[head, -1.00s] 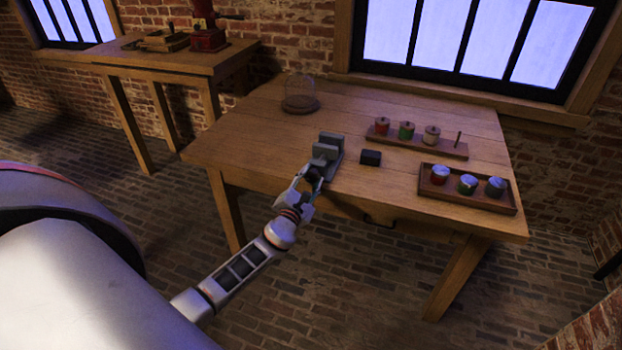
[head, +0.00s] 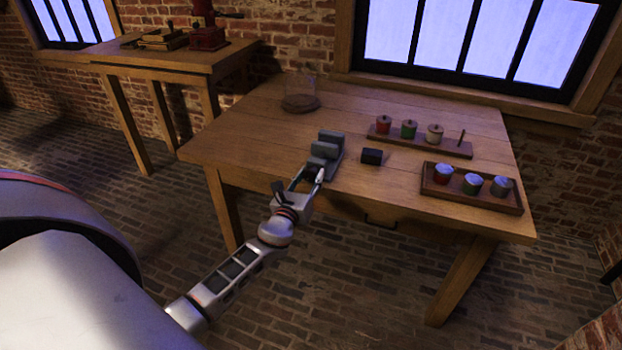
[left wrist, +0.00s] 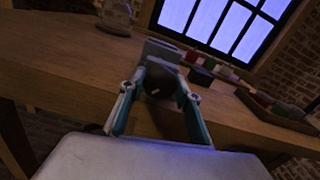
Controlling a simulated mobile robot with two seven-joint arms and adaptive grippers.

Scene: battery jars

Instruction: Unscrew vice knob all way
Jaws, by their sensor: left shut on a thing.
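The grey vice (head: 327,149) stands at the front edge of the wooden table in the head view. It also shows beyond my fingers in the left wrist view (left wrist: 161,49). The dark round vice knob (left wrist: 160,84) faces me between my fingers in the left wrist view. My left gripper (head: 308,174) is at the front of the vice, shut on the knob with one finger on each side. In the head view the fingers mostly hide the knob. My right gripper is not in view.
A small dark block (head: 371,156) lies just right of the vice. A rack with lidded jars (head: 421,143) and a tray of jars (head: 510,206) are farther right. A glass dome (head: 300,92) stands at the back left. The table's left part is clear.

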